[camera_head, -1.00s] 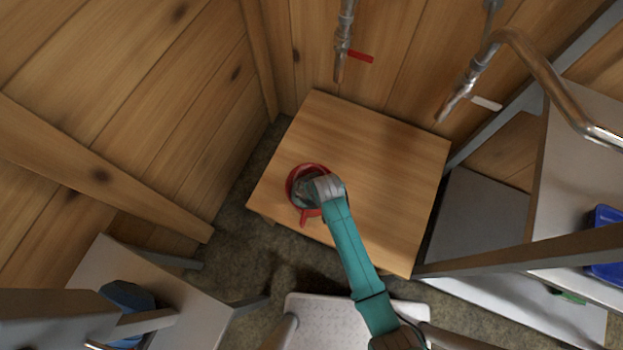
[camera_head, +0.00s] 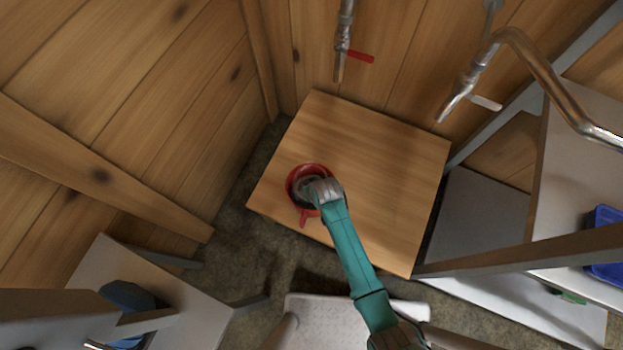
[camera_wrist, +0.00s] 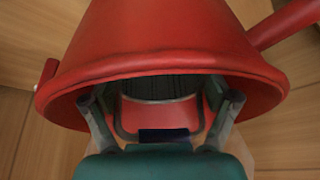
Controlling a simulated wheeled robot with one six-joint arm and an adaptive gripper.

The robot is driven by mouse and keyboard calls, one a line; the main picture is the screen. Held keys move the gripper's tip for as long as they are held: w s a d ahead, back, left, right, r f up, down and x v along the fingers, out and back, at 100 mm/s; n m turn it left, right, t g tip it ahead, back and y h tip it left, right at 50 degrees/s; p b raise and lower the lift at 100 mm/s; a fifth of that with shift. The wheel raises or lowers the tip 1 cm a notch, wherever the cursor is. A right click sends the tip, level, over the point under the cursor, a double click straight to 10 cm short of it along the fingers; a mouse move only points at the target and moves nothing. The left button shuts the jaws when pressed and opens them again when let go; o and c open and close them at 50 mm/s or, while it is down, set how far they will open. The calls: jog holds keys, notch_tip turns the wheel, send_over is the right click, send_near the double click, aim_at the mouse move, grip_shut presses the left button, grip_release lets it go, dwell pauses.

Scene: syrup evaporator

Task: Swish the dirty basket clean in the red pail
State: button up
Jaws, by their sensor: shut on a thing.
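The red pail (camera_head: 292,193) stands on the wooden table, near its left corner, with its handle toward the front. It fills the upper part of the wrist view (camera_wrist: 165,35). My gripper (camera_head: 319,190) reaches down over the pail's mouth. In the wrist view both fingers (camera_wrist: 163,112) extend inside the rim. A dark mesh basket with a wire rim (camera_wrist: 160,99) shows between the fingers, down in the pail. The gripper is shut on it. Most of the basket is hidden by the pail wall and my gripper, and I cannot tell how dirty it is.
The wooden table (camera_head: 375,165) is otherwise bare. A tap with a red lever (camera_head: 360,57) and one with a white lever (camera_head: 486,103) are on the wall behind. A blue bin (camera_head: 607,245) sits on the right-hand bench. A metal-legged table stands at left.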

notch_tip(320, 180, up, 18)
dwell(1.6)
jog(key=shift+s, duration=0.1)
dwell(0.4)
